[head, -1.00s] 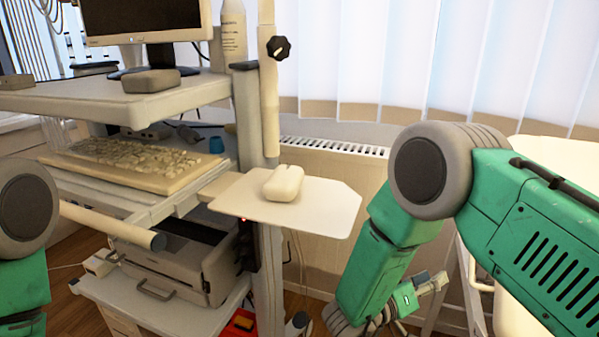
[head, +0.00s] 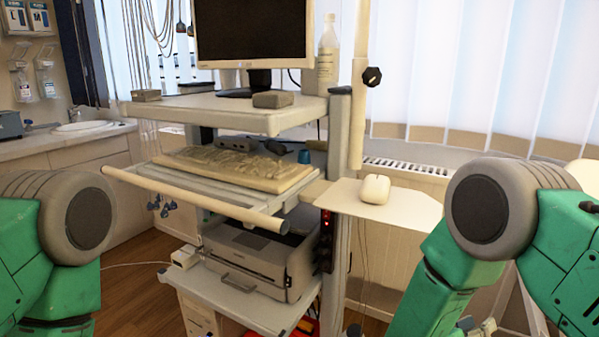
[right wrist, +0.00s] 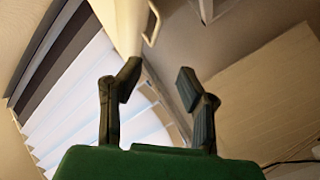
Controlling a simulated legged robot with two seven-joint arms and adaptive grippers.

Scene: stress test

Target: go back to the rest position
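My right gripper (right wrist: 158,80) is open in the right wrist view, its two dark fingers spread apart with nothing between them. In the head view only a small part of my right gripper (head: 478,327) shows at the bottom edge, below my green right arm. My green left arm comes in at the left edge of the head view, and its gripper is out of the picture.
A trolley carries a monitor (head: 253,33), a keyboard (head: 235,168), a printer (head: 258,262) and a white mouse (head: 375,189) on a side shelf (head: 415,207). A sink (head: 82,128) stands at the left. Wooden floor (head: 135,285) shows between my left arm and the trolley.

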